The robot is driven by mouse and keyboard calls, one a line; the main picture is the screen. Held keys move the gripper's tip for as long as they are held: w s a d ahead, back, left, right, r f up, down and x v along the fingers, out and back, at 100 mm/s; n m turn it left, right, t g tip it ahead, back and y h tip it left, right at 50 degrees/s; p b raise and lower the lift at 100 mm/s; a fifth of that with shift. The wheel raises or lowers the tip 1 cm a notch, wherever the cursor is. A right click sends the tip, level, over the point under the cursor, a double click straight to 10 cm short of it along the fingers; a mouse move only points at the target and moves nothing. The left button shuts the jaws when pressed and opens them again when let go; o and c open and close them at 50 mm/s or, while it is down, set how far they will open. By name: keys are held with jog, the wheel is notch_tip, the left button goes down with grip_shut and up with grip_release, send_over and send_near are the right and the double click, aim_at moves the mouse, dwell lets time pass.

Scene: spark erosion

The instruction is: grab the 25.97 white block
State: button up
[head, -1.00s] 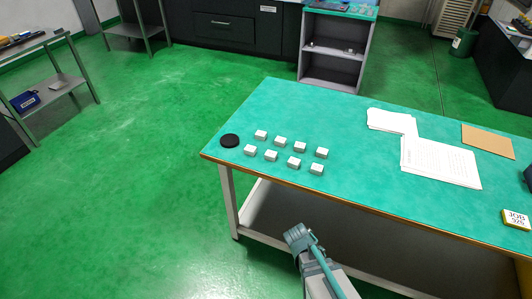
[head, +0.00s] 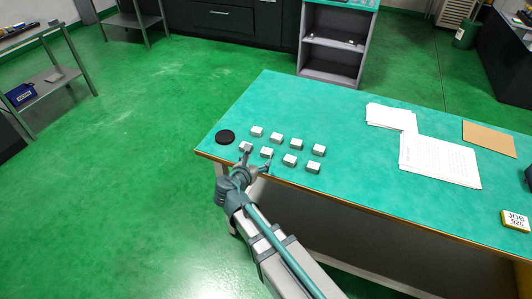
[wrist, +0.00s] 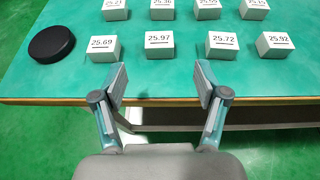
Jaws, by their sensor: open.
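The white block marked 25.97 (wrist: 159,45) stands on the green table, second from the left in the near row in the wrist view. In the head view it is the near-row block (head: 266,153) just beyond my fingers. My gripper (wrist: 160,85) is open and empty, at the table's near edge. The 25.97 block lies ahead of the gap between my fingertips, apart from them. In the head view my gripper (head: 257,163) partly covers the near row.
Block 25.69 (wrist: 103,48) is close on the left, block 25.72 (wrist: 222,45) close on the right, and block 25.92 (wrist: 274,45) farther right. A second row stands behind. A black disc (wrist: 52,44) lies at the left. Papers (head: 438,160) lie to the right.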

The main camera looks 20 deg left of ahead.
aim_at(266, 151)
jog(key=p+x, duration=0.2)
jog(key=x, duration=0.8)
jog(key=shift+a, duration=0.15)
jog(key=shift+s, duration=0.1)
jog(key=c, duration=1.2)
grip_shut()
jog(key=shift+r, duration=0.1)
